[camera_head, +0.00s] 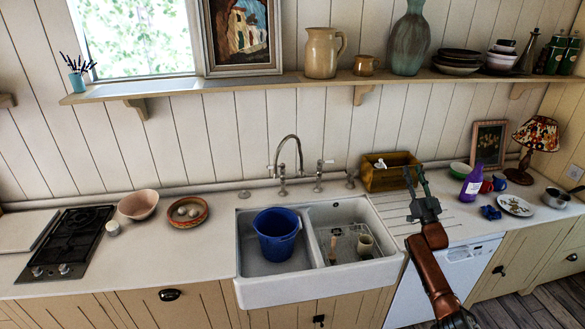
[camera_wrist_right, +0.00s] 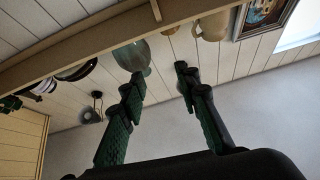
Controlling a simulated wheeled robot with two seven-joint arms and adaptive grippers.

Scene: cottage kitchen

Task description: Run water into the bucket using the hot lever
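The blue bucket (camera_head: 277,243) stands upright in the left basin of the white double sink (camera_head: 300,289). A metal tap (camera_head: 283,178) with a high curved spout rises behind the sink, its spout above the bucket's side of the sink. Small handles show near its base, one at the left and a lever (camera_head: 327,162) at the right; I cannot tell which is hot. No water stream is visible. My right gripper (camera_head: 415,170) is raised right of the tap, in front of the wooden box, apart from the lever. Its fingers are spread and empty in the wrist view (camera_wrist_right: 158,80). My left gripper is not in view.
The wooden box (camera_head: 381,178) stands on the counter behind my right gripper. The right basin holds a rack (camera_head: 345,243) and a cup (camera_head: 365,244). A purple bottle (camera_head: 471,185) stands further right. A shelf (camera_head: 235,84) with jugs and bowls runs above.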

